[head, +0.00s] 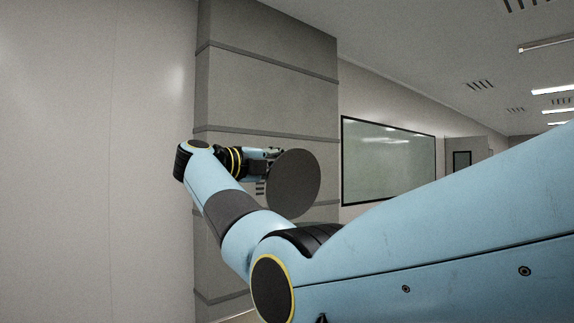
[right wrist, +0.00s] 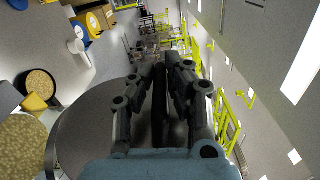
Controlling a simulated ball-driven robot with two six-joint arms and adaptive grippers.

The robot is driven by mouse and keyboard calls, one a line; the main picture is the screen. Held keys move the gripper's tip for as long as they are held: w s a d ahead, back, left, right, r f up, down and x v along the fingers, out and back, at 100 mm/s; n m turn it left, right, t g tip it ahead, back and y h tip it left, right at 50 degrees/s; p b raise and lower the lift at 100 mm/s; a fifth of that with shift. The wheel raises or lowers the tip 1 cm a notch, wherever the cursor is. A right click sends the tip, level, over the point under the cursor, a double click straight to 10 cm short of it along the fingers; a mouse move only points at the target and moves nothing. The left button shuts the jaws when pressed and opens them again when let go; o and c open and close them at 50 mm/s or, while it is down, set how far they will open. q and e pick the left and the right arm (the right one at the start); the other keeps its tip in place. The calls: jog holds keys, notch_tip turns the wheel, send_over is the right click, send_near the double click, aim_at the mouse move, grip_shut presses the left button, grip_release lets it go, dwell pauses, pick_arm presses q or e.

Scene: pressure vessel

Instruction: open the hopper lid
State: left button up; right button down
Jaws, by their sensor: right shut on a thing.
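A dark grey round disc (head: 293,183), which looks like the hopper lid, stands tilted nearly upright in the head view. My right gripper (head: 273,154) is at its upper left edge and is shut on it. In the right wrist view the lid (right wrist: 88,125) lies left of the fingers, partly hidden by them. The right gripper's fingers (right wrist: 160,72) are close together there; the exact grip point is hidden between them. My left gripper is in neither view. I cannot make out the hopper itself for certain.
In the right wrist view, two round containers with tan grainy contents (right wrist: 41,84) (right wrist: 20,148) are at the left. Blue and yellow drums (right wrist: 88,24) stand farther off, and yellow railings (right wrist: 232,110) run at the right. A grey column (head: 265,90) stands behind the lid in the head view.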

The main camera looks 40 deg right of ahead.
dwell(0.3)
jog(key=c, duration=1.3)
grip_release()
jog(key=shift+w+r, duration=0.1)
jog(key=shift+c, duration=0.2)
jog(key=shift+a, duration=0.1)
jog(key=s+a, duration=0.1)
jog(key=a, duration=1.1)
jog(key=shift+s, duration=0.15)
